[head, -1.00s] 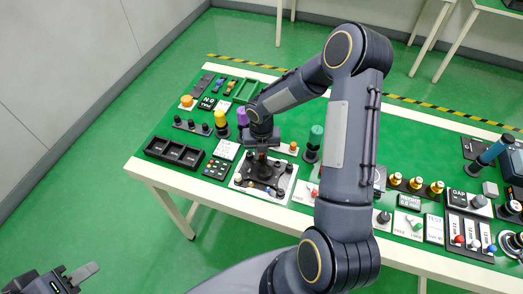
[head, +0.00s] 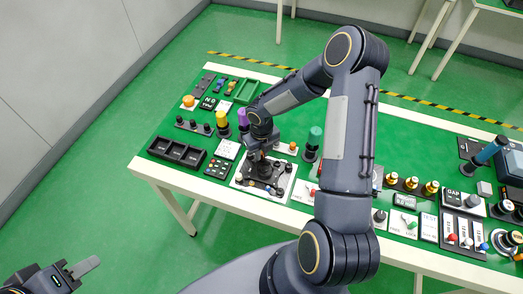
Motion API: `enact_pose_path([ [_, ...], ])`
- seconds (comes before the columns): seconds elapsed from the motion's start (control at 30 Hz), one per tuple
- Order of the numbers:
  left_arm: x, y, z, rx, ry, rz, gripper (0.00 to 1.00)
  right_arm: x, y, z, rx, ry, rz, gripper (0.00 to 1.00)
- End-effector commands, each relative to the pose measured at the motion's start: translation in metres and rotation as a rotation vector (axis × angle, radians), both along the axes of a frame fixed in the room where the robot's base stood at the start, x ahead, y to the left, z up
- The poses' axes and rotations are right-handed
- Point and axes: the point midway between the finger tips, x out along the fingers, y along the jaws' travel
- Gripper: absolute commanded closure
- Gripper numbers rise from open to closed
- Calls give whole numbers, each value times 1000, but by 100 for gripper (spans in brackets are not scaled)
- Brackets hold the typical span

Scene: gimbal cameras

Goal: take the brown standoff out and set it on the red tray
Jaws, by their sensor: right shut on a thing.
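My right arm reaches over the green table, and its gripper (head: 258,152) points down over a white plate (head: 284,193) with a black fixture (head: 264,172) on it. The right gripper is shut on a small, mostly hidden thing at the top of this fixture, which looks like the brown standoff. I cannot tell whether the standoff is clear of the fixture. My left gripper (head: 82,268) is at the lower left, away from the table. Its jaw gap is not clear. I cannot make out a red tray; my right arm hides part of the table.
A black bin with compartments (head: 177,152) and a keypad (head: 217,167) are left of the plate. Yellow (head: 222,119) and teal (head: 315,137) cylinders stand nearby. A green tray (head: 247,91) lies at the back. Switches and knobs crowd the right side.

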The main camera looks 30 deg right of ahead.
Motion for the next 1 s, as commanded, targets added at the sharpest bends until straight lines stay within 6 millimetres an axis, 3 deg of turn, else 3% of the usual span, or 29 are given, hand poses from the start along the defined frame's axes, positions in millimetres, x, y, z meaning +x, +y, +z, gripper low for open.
enact_pose_path([
  [1.0, 0, 0, 23, 0, 0, 0, 64, 0, 0, 25, 1, -1, 26, 100],
])
